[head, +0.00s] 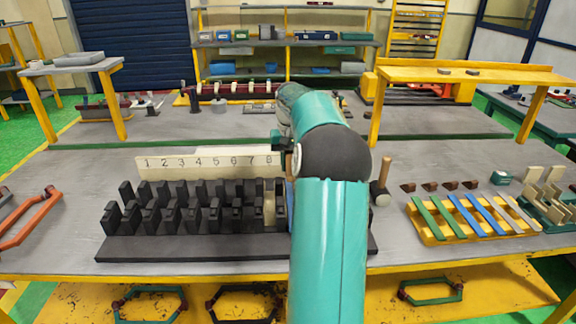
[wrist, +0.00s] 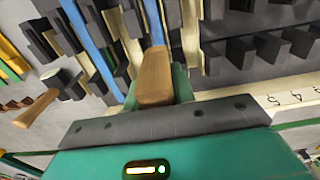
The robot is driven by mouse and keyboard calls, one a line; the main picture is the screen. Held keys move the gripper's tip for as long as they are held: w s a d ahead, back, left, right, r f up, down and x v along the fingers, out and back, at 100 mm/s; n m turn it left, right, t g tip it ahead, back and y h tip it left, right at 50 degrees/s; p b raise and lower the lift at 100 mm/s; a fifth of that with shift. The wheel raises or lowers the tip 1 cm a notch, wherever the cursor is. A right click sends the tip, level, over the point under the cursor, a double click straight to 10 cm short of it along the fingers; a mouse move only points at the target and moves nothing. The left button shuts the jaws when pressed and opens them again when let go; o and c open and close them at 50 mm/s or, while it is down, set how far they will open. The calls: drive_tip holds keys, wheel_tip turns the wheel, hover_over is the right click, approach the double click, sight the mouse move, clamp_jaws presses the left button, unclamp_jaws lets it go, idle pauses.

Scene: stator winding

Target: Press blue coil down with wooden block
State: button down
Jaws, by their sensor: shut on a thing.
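In the wrist view, a light brown wooden block (wrist: 155,76) sits between the teal fingers of my gripper (wrist: 160,85), which is shut on it. One blue coil strip (wrist: 153,22) runs from the block's far end among the black slot posts; I cannot tell whether block and strip touch. A second blue strip (wrist: 88,38) lies along the posts to the left. In the head view, the black slotted stator (head: 180,247) stands on the table. My teal arm covers its right part and hides the gripper and the block. A bit of blue shows beside the arm.
A numbered cream plate (head: 205,166) stands behind the slots. A wooden-handled mallet (head: 380,182) stands right of the arm. Farther right, a yellow rack (head: 430,236) holds green, blue and pale strips. Small brown blocks (head: 430,186) lie behind it. An orange frame (head: 28,222) lies at left.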

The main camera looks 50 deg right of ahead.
drive_tip(key=shift+d+f, duration=0.1)
drive_tip(key=shift+d, duration=0.25)
drive_tip(key=shift+w+a+f, duration=0.15)
drive_tip(key=shift+a+f, duration=0.05)
drive_tip(key=shift+f, duration=0.05)
drive_tip(key=shift+d+f, duration=0.15)
drive_tip(key=shift+f, duration=0.7)
drive_tip(key=shift+s+f, duration=0.2)
drive_tip(key=shift+f, duration=0.4)
drive_tip(key=shift+w+f, duration=0.1)
drive_tip(key=shift+f, duration=2.6)
drive_tip(key=shift+f, duration=0.7)
drive_tip(key=shift+r, duration=0.1)
